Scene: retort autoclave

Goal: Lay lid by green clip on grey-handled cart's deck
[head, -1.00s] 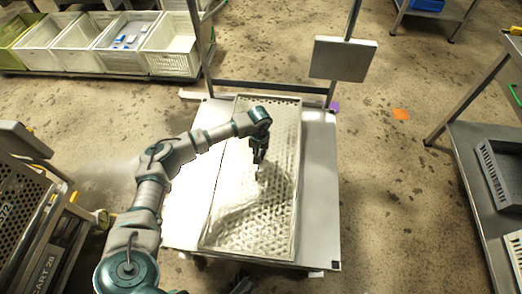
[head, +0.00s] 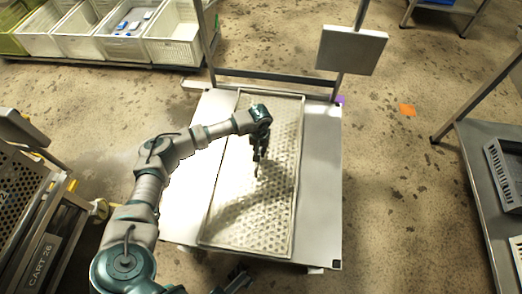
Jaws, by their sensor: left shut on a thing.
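The lid, a long perforated metal sheet with a raised rim (head: 268,222), lies over the white deck (head: 322,190) of a cart with a grey upright frame. It looks flat and level with the deck; whether it fully touches the deck cannot be told. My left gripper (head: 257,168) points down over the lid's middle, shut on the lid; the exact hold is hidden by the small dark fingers. Part of my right gripper (head: 237,280) shows at the bottom edge, nearer than the cart; its jaws are unclear. No green clip is clearly visible.
A grey panel (head: 352,50) sits on the cart's frame at the back. White crates (head: 172,40) stand at the back left. A cart marked CART 26 (head: 42,262) is at lower left. A steel table (head: 478,190) with trays is at right.

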